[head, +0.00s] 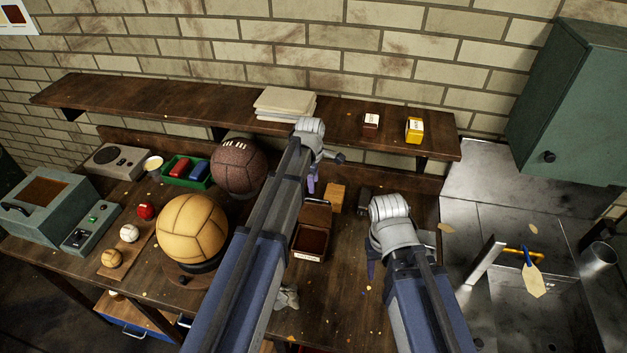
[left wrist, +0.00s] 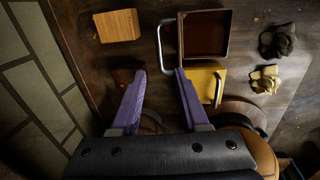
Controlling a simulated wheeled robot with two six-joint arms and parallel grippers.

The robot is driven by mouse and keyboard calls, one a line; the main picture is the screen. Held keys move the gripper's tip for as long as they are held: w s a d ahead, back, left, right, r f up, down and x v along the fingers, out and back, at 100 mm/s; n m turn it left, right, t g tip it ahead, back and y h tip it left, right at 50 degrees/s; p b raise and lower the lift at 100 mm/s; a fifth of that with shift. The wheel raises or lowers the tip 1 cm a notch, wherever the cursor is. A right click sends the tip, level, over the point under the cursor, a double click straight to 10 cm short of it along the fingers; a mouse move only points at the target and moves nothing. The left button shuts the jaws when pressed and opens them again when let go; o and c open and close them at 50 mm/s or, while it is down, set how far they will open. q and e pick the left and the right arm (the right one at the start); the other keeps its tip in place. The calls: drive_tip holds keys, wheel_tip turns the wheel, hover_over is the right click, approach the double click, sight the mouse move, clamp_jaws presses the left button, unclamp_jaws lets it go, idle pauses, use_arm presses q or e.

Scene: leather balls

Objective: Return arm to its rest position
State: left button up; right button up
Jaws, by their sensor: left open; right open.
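My left arm reaches up over the workbench (head: 345,310) in the head view. Its gripper (head: 311,184) is mostly hidden behind the wrist, with a purple finger showing near an open brown box (head: 311,242). In the left wrist view the left gripper (left wrist: 161,78) has its two purple fingers apart, with nothing between the tips. My right arm is raised at the right of the bench. Its gripper (head: 371,268) shows only a bit of purple finger below the wrist, and I see nothing held there.
A tan ball (head: 191,227) sits on a round stand, and a dark brown laced ball (head: 238,166) is behind it. A shelf (head: 200,108) runs along the wall behind the arms. A wooden block (head: 337,197) is near the box. A metal sink (head: 500,220) is at right.

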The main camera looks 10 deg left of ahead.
use_arm(q)
drive_tip(key=shift+f, duration=0.1)
drive_tip(key=s+d+f+m+b, duration=0.3)
drive_tip(key=s+m, duration=0.4)
drive_tip(key=s, duration=0.1)
drive_tip(key=s+d+f+m+g+b, duration=0.1)
drive_tip(key=s+d+f+m+b, duration=0.3)
drive_tip(key=s+m, duration=0.3)
drive_tip(key=s+d+f+m+g+y+b, duration=0.1)
drive_tip(key=s+d+f+m+b, duration=0.3)
drive_tip(key=s+m, duration=0.3)
drive_tip(key=s, duration=0.3)
drive_tip(key=shift+s+m, duration=0.3)
drive_tip(key=shift+s, duration=0.1)
use_arm(e)
wheel_tip(320, 180, down, 11)
drive_tip(key=shift+a, duration=0.1)
